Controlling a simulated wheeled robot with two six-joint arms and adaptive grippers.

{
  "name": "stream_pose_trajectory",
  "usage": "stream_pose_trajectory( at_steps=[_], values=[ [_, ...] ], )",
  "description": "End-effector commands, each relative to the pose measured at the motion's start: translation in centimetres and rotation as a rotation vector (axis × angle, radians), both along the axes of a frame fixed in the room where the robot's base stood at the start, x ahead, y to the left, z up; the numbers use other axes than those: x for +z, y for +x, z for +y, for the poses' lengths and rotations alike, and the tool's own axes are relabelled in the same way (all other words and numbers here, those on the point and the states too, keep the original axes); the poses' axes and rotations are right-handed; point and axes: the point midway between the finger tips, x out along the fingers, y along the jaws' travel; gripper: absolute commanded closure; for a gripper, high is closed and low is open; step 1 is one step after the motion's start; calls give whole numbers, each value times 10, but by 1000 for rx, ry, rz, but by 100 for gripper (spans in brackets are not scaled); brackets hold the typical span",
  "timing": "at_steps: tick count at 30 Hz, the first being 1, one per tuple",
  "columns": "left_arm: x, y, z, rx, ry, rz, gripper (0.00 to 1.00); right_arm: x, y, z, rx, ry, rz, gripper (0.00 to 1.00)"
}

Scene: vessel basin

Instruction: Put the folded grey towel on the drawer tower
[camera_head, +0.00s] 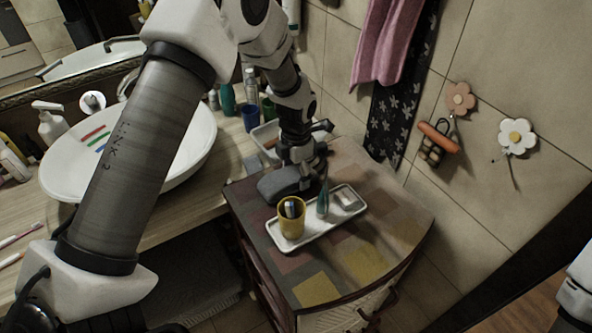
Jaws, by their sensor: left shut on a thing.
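The drawer tower (372,262) has a patterned top of brown, grey and yellow patches and stands right of the sink counter. The folded grey towel (281,184) is a dark grey, rounded bundle over the back left of the tower top, behind the tray. My left gripper (303,180) is shut on the towel from above and hides part of it. I cannot tell whether the towel touches the top or hangs just above it. My right gripper is out of view; only a white piece of my right arm shows at the right edge.
A white tray (298,243) on the tower holds a yellow cup (291,221), a teal bottle (322,203) and a small pale item. A white basin (187,165) and bottles stand on the counter (171,218). A pink towel (385,42) hangs on the wall. The tower's right front is clear.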

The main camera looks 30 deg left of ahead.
Motion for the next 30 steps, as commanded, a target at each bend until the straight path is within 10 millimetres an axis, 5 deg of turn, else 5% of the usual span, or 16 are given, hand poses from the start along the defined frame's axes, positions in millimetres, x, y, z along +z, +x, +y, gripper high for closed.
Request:
stream_pose_trajectory(
  at_steps=[5,6,7,20,30],
  values=[
    [-5,0,0,0,0,0,64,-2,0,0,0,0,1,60],
    [-4,0,0,0,0,0,16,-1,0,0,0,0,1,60],
    [-4,0,0,0,0,0,5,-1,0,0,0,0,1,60],
    [3,0,0,0,0,-1,5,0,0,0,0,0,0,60],
    [80,1,0,0,0,-6,5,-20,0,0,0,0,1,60]
  ],
)
